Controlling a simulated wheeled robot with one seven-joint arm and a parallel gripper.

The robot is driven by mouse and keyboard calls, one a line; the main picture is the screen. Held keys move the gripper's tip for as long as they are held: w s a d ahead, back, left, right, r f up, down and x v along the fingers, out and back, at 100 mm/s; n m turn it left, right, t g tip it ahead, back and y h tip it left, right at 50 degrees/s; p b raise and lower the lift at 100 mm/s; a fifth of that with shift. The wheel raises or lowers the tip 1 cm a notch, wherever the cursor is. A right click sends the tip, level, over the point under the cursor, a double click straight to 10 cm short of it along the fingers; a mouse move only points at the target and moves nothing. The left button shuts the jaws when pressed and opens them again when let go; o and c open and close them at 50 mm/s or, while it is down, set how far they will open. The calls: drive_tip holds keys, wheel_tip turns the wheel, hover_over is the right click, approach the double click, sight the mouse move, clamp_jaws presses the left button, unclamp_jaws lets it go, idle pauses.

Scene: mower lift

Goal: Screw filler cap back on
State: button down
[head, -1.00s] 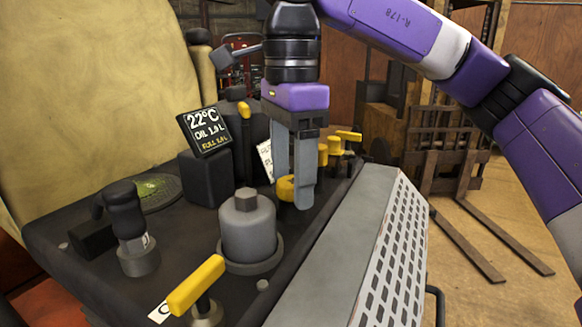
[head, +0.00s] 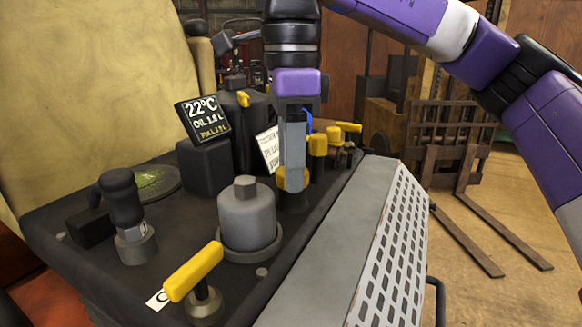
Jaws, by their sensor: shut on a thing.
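My gripper (head: 292,186) points straight down and is shut on the yellow filler cap (head: 281,180). The front finger covers the middle of the cap, so yellow shows only at its sides. The other finger is hidden behind. Directly under the cap is a short dark filler neck (head: 293,204) standing on the dark deck. The cap appears to be on or just over the neck; whether the thread is engaged cannot be told.
Yellow-topped fittings (head: 318,146) stand close behind and right of my gripper. A grey capped cylinder (head: 247,215) and a yellow-handled valve (head: 194,271) are in front. A display (head: 204,119) reads 22°C and OIL 1.9 L. A perforated grey panel (head: 385,250) runs along the right.

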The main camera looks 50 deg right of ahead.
drive_tip(key=m, duration=0.3)
drive_tip(key=shift+m+b, duration=0.4)
drive_tip(key=shift+d, duration=0.1)
